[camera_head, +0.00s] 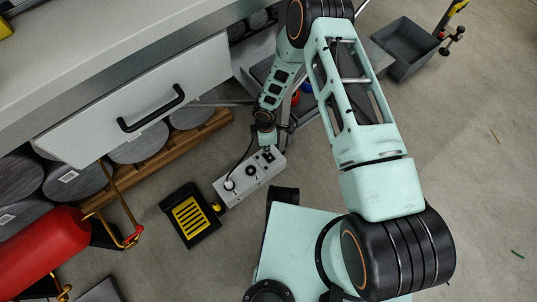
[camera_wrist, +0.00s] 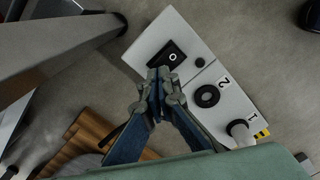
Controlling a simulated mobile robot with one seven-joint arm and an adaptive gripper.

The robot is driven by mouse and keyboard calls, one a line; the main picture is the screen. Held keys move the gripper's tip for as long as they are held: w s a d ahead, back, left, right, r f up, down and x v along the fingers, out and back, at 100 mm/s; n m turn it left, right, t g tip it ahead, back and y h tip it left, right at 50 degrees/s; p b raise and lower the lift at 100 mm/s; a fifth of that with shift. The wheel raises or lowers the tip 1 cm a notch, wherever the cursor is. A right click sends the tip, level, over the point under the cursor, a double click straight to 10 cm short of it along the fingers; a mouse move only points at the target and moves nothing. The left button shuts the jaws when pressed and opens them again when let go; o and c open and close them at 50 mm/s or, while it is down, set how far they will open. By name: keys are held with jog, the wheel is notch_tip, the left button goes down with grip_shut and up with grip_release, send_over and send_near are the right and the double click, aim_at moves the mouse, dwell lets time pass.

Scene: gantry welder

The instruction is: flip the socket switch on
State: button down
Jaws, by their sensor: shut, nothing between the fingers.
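The grey socket box (camera_head: 240,183) lies on the floor; it also shows in the wrist view (camera_wrist: 225,77). Its black rocker switch (camera_wrist: 175,53), marked with a white O, is at the upper left end of the box in the wrist view. In the head view the switch (camera_head: 268,156) is at the end nearest my arm. My gripper (camera_wrist: 160,76) is shut and empty, its tips at the lower edge of the switch in the picture. I cannot tell whether they touch it. Socket 2 (camera_wrist: 207,96) is empty; a plug (camera_wrist: 241,131) sits in socket 1.
A black and yellow device (camera_head: 188,216) lies beside the box. A workbench drawer (camera_head: 140,100) overhangs rolls on a wooden pallet (camera_head: 165,150) at left. A red cylinder (camera_head: 40,250) lies at lower left. A grey tray (camera_head: 404,48) stands upper right.

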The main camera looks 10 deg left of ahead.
jog(key=shift+f+b, duration=1.1)
jog(key=shift+f, duration=0.1)
dwell(0.7)
jog(key=shift+r, duration=0.2)
jog(key=shift+r+p, duration=2.25)
jog(key=shift+r, duration=1.15)
